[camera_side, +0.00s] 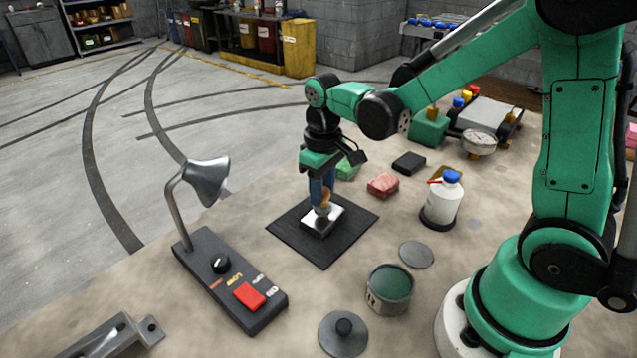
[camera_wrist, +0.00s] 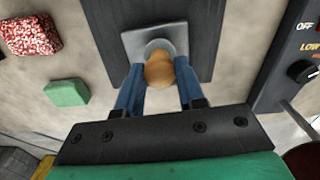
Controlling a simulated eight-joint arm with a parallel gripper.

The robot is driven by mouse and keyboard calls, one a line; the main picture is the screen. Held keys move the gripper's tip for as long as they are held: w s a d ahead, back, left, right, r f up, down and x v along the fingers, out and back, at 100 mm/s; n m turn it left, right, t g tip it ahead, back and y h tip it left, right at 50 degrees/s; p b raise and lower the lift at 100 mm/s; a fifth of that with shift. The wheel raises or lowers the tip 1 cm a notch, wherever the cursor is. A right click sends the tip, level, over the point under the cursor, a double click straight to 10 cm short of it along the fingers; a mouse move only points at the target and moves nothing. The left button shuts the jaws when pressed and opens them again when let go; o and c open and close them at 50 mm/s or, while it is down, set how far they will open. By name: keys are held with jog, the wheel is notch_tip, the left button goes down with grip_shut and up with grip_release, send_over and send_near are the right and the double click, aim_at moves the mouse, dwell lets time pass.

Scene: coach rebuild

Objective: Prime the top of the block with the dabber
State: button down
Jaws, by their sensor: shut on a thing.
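My gripper (camera_side: 322,200) has blue fingers pointing down, shut on the dabber (camera_wrist: 159,70). The dabber has a round orange-brown wooden knob and a pale grey foot; in the side view its knob (camera_side: 325,198) shows between the fingers. The block (camera_side: 313,228) is a low, pale metallic square on a dark mat (camera_side: 322,253). The dabber's foot is over the block's top and looks in contact with it, though the exact gap is hard to tell. In the wrist view the block (camera_wrist: 135,41) shows around the foot. Much of its top is hidden by dabber and fingers.
A lamp (camera_side: 207,180) on a switch box (camera_side: 230,278) stands left of the mat. An open pot of green liquid (camera_side: 390,284), a knobbed lid (camera_side: 343,335) and a flat disc (camera_side: 416,254) lie in front right. A white bottle (camera_side: 441,203) and red sponge (camera_side: 383,185) are right.

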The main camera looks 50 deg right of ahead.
jog(key=a, duration=0.3)
jog(key=shift+s+a+r, duration=0.1)
jog(key=shift+s+r, duration=0.05)
jog(key=shift+r, duration=0.1)
jog(key=shift+w+d, duration=0.15)
jog(key=shift+d, duration=1.6)
jog(key=shift+w+d, duration=0.15)
jog(key=shift+d, duration=1.55)
jog(key=shift+d+r, duration=0.2)
jog(key=shift+f, duration=0.15)
notch_tip(320, 180, up, 6)
jog(key=shift+r, duration=0.2)
jog(key=shift+f, duration=0.1)
